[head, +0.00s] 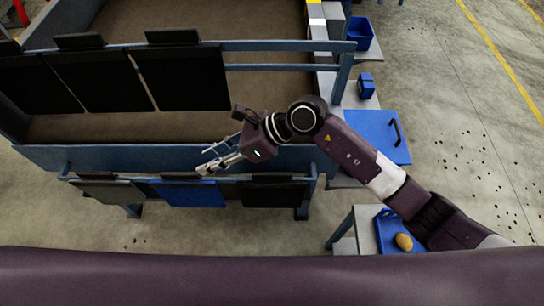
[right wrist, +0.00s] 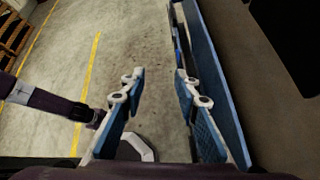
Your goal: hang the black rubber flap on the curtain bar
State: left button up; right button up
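Several black flaps (head: 182,78) hang side by side on the blue curtain bar (head: 270,46) across the grader. The bar's right part is bare. On the lower rack in front, a black flap (head: 275,194) hangs at the right, a blue flap (head: 190,194) in the middle and a dark grey or black flap (head: 108,192) at the left. My right gripper (head: 207,166) is over the rack, just above the blue flap. In the right wrist view its fingers (right wrist: 157,80) are apart with nothing between them. My left gripper is not in view.
The blue rack rail (head: 228,177) and the grader's side wall (head: 110,158) lie close to my right gripper. Open floor lies farther right.

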jog(key=w+d+f+n+h, duration=0.1)
jog(key=w+d+f+h, duration=0.15)
jog(key=d+f, duration=0.2)
jog(key=n+h, duration=0.1)
jog(key=h, duration=0.5)
send_over(273, 173)
notch_tip(273, 173, down, 4)
jog(key=shift+a+r+t, duration=0.15)
jog(key=shift+r+t, duration=0.05)
jog(key=shift+t, duration=0.1)
jog(key=shift+d+b+x, duration=0.2)
jog(key=shift+b+x, duration=0.3)
jog(key=shift+x, duration=0.45)
jog(key=shift+d+b+x, duration=0.2)
jog(key=shift+b+x, duration=0.3)
jog(key=shift+x, duration=0.4)
jog(key=shift+d+b+x, duration=0.2)
jog(key=shift+b+x, duration=0.3)
jog(key=shift+x, duration=0.45)
jog(key=b+x, duration=0.2)
jog(key=d+b+x, duration=0.1)
jog(key=b+x, duration=0.1)
jog(key=shift+f, duration=0.3)
jog(key=shift+s, duration=0.1)
jog(key=shift+c, duration=0.3)
grip_shut()
jog(key=shift+r, duration=0.1)
jog(key=shift+r, duration=0.15)
